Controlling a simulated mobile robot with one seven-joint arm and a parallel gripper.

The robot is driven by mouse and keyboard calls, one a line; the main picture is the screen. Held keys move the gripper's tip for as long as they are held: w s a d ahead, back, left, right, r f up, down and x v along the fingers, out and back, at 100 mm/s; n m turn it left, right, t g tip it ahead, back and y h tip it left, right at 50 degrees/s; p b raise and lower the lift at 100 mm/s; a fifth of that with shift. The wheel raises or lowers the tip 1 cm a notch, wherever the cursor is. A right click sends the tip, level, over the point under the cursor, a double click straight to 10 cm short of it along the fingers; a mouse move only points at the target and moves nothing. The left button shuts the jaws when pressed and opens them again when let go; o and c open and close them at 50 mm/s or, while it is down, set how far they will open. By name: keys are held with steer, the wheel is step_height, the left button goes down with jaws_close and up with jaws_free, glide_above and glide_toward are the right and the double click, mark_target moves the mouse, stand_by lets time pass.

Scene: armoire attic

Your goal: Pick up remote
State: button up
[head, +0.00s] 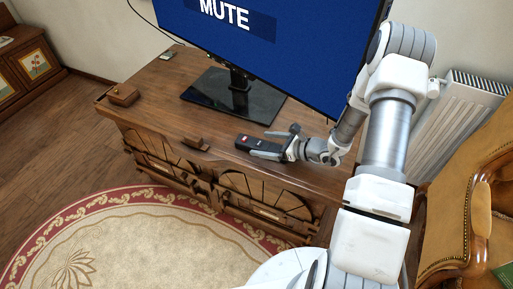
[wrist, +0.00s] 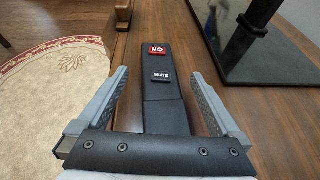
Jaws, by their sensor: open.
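The remote (head: 257,144) is a black bar lying on the wooden TV cabinet, near its front edge. In the wrist view the remote (wrist: 161,95) shows a red I/O button and a black MUTE button, and its near end is hidden behind my gripper's body. My gripper (head: 279,145) is low over the cabinet top at the remote's right end. In the wrist view my gripper (wrist: 159,88) is open, with one finger on each side of the remote and visible gaps between. I cannot tell how high the fingertips are above the wood.
A television (head: 290,45) showing MUTE stands behind the remote on a black base (head: 232,97). The wooden cabinet (head: 160,105) also bears a small wooden box (head: 123,95) and a wooden piece (head: 195,143) left of the remote. A radiator and leather chair (head: 470,215) are at right.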

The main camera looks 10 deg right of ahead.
steer(key=shift+w+a+f, duration=0.25)
steer(key=shift+w+a, duration=0.2)
steer(key=shift+a, duration=0.05)
jaws_close()
